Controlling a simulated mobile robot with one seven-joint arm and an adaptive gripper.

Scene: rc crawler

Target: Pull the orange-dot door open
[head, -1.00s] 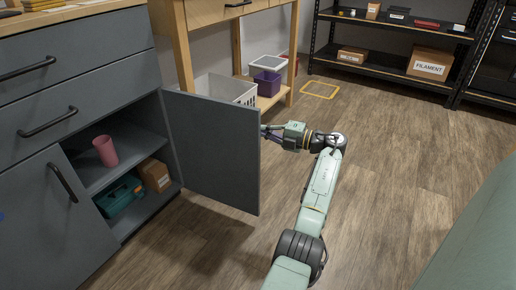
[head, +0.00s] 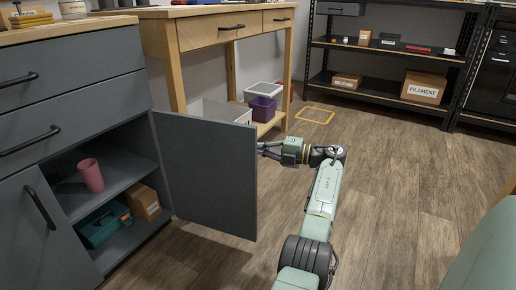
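The grey cabinet door (head: 210,175) stands swung wide open on the right side of the cabinet (head: 75,105). I see its inner face; no orange dot shows in this view. My gripper (head: 265,150) is at the door's free edge, on the far side. The door partly hides the fingers, so I cannot tell whether they are open, shut or on a handle. Inside the open cabinet, a pink cup (head: 91,175) stands on the shelf, with a teal toolbox (head: 103,224) and a cardboard box (head: 143,200) below.
A wooden workbench (head: 185,40) stands behind the door, with a white basket (head: 225,110) and a purple bin (head: 263,108) on its lower shelf. A black shelf rack (head: 390,98) is at the back.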

